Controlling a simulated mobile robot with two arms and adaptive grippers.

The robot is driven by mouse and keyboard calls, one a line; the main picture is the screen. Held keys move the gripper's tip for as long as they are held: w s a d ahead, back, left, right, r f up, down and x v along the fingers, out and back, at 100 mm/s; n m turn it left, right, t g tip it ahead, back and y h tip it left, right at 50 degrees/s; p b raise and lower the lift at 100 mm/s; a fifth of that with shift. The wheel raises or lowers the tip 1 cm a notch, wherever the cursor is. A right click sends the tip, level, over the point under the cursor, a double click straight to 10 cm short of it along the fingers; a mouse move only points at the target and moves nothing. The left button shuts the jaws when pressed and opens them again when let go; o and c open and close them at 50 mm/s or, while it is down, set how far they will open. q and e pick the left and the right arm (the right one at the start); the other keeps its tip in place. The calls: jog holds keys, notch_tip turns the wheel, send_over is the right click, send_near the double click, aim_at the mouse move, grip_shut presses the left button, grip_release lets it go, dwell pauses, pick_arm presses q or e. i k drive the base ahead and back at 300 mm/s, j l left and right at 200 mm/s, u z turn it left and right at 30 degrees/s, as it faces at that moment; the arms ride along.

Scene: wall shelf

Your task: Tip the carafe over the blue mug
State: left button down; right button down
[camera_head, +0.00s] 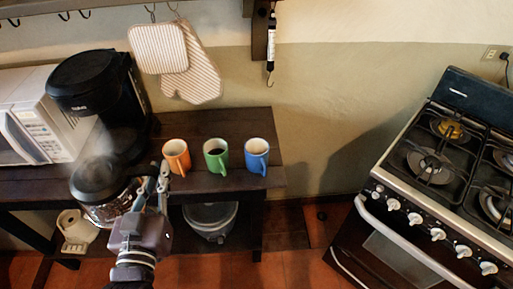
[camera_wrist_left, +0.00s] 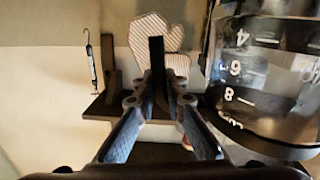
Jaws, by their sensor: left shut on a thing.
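The glass carafe (camera_head: 104,208) with a dark lid is at the lower left of the head view, in front of the shelf edge and below the coffee machine. My left gripper (camera_head: 158,184) is shut on its handle, which stands between the fingers (camera_wrist_left: 158,100) in the left wrist view. The carafe glass (camera_wrist_left: 262,85), with white level marks, fills the right of that view. The carafe looks roughly upright. The blue mug (camera_head: 257,158) stands upright on the shelf, right of the carafe and gripper, apart from both. Its inside looks pale. My right gripper is not seen.
A coffee machine (camera_head: 95,85) and microwave (camera_head: 38,118) are at left. Oven mitts (camera_head: 190,70) hang behind. A stove (camera_head: 430,190) stands at right.

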aim_at(256, 150)
jog(key=l+u, duration=0.2)
jog(key=l, duration=0.15)
jog(key=k+l+u, duration=0.2)
jog(key=l, duration=0.15)
jog(key=l+u, duration=0.2)
jog(key=l, duration=0.15)
jog(key=i+l, duration=0.3)
jog(key=l, duration=0.2)
